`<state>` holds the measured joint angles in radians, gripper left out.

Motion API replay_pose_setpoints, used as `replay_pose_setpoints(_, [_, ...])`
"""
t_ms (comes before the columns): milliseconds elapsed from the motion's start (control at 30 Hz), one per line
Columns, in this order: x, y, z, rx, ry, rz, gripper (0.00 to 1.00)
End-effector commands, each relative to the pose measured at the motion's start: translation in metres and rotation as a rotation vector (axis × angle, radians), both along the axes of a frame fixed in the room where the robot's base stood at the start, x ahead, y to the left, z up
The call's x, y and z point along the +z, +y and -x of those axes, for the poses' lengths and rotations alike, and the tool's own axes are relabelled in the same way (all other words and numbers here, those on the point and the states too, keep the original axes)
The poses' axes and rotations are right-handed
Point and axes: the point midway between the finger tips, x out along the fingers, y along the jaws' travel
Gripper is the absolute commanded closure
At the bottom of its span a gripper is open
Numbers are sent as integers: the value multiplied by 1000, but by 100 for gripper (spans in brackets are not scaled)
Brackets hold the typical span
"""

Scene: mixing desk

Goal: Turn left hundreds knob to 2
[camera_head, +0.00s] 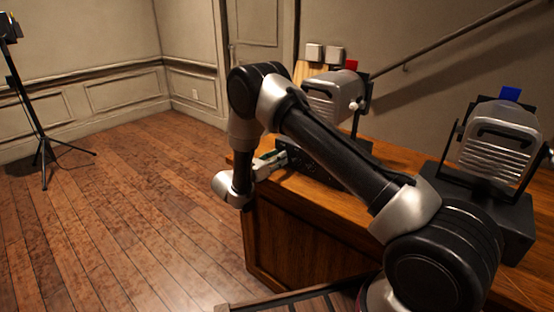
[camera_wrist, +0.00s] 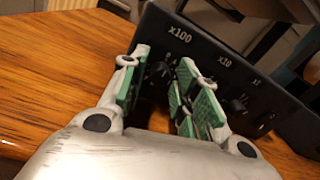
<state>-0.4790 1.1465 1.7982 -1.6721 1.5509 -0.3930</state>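A black panel (camera_wrist: 205,45) with white labels x100, x10 and x1 fills the upper right of the wrist view. The x100 knob (camera_wrist: 159,71) is a dark shape below its label, mostly hidden by my gripper, and its pointer setting cannot be read. My gripper (camera_wrist: 160,80) is open, its green-padded fingers apart on either side of the x100 knob area. I cannot tell whether the pads touch the knob. In the head view my gripper (camera_head: 270,163) is at the left end of the desk, beside the dark panel under the red-topped dispenser (camera_head: 336,95).
The x10 knob (camera_wrist: 238,102) sits right of my gripper on the same panel. A blue-topped dispenser (camera_head: 498,142) stands to the right on the wooden desk (camera_head: 300,230). A tripod (camera_head: 42,145) stands far left. The floor left of the desk is clear.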

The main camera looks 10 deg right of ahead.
Motion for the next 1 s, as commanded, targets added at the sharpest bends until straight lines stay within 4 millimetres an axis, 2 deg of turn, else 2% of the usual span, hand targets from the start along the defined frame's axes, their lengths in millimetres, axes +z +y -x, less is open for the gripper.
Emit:
replay_pose_setpoints(33, [0, 0, 0, 0, 0, 0, 84])
replay_pose_setpoints(100, [0, 0, 0, 0, 0, 0, 97])
replay_pose_setpoints(133, [0, 0, 0, 0, 0, 0, 100])
replay_pose_setpoints(567, [0, 0, 0, 0, -51, -37, 100])
replay_pose_setpoints(1000, [0, 0, 1, 0, -332, -243, 100])
